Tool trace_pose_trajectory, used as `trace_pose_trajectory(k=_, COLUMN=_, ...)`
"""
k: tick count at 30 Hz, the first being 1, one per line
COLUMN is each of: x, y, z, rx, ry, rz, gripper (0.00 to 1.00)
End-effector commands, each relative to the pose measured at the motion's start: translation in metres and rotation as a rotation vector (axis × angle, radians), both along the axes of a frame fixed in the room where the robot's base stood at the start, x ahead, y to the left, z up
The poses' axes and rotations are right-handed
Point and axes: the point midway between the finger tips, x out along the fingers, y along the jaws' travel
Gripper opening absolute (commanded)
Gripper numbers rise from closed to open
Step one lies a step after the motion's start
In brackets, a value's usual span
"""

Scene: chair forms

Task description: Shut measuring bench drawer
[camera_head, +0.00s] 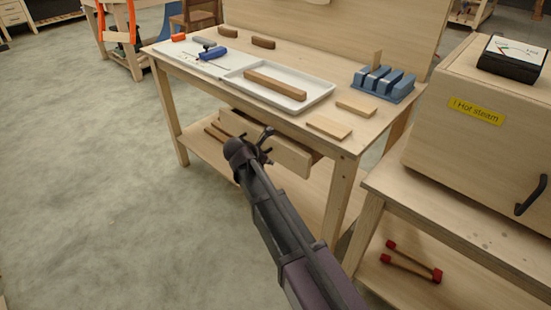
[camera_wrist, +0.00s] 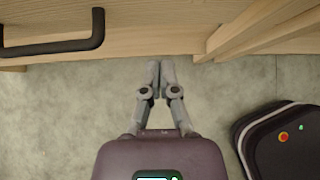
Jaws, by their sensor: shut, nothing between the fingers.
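The measuring bench (camera_head: 195,85) stands in the middle of the head view. Its wooden drawer (camera_head: 290,157) is under the top, with its front standing out from the bench frame, so it looks partly open. My gripper (camera_head: 267,144) is shut and empty in front of the drawer front, covering part of it. In the wrist view the closed fingertips (camera_wrist: 160,66) are close to the lower edge of a wooden front. A dark bar handle (camera_wrist: 60,47) is on that front, to the left of the fingertips. I cannot tell whether the fingertips touch the wood.
On the bench top are a white tray (camera_head: 309,102) with a wooden bar, a blue rack (camera_head: 383,84) and loose wood pieces. A lower shelf (camera_head: 205,148) lies beneath the drawer. A steam box (camera_head: 480,120) on another table stands at right. The floor at left is clear.

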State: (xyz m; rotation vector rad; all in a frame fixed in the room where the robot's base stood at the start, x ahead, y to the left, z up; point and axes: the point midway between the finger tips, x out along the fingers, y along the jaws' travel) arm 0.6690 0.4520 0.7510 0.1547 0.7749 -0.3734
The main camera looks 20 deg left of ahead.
Motion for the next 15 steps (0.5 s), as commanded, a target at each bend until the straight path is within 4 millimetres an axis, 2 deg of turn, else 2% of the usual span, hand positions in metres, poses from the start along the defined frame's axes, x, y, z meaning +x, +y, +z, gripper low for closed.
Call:
trace_pose_trajectory(k=1, x=-0.005, y=0.002, z=0.009, rx=0.0, ry=0.0, rz=0.001, gripper=0.0)
trace_pose_trajectory(k=15, x=-0.036, y=0.013, z=0.043, rx=0.0, ry=0.0, rz=-0.003, gripper=0.0)
